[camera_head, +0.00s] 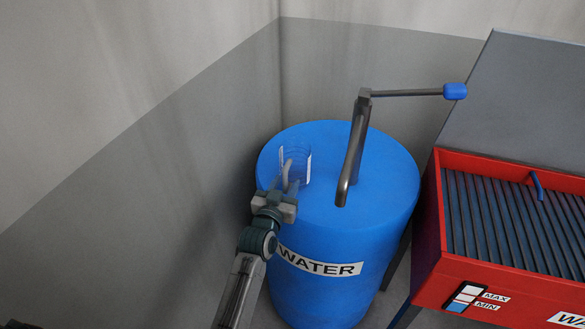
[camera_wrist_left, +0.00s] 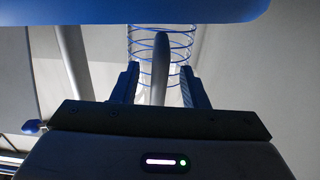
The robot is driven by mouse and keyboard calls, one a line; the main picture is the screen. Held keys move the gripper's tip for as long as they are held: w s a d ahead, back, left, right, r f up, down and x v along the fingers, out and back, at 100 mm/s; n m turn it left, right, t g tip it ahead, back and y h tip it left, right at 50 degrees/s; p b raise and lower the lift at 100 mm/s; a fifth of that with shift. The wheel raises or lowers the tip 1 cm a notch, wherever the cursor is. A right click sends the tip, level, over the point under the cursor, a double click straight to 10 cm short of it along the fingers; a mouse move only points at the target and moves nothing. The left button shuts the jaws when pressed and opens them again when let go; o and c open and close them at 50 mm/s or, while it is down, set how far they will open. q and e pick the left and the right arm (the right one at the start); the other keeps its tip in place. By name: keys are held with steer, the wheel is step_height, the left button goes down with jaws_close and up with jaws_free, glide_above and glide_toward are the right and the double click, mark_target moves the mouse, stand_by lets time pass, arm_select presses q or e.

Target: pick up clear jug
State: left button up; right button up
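The clear jug (camera_head: 297,158), see-through with bluish lines and a white label, is on top of the blue water drum (camera_head: 340,225), at its left edge. My right gripper is not in view.
A pump with a grey spout (camera_head: 353,155) and a blue-knobbed crank (camera_head: 455,91) rises from the drum, right of the jug. A red trough (camera_head: 500,285) with dark ribs stands at the right. Grey walls (camera_head: 130,170) close in behind and left.

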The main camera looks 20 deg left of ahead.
arm_select(q)
steer(key=shift+s, duration=0.1)
steer(key=shift+c, duration=1.3)
jaws_close()
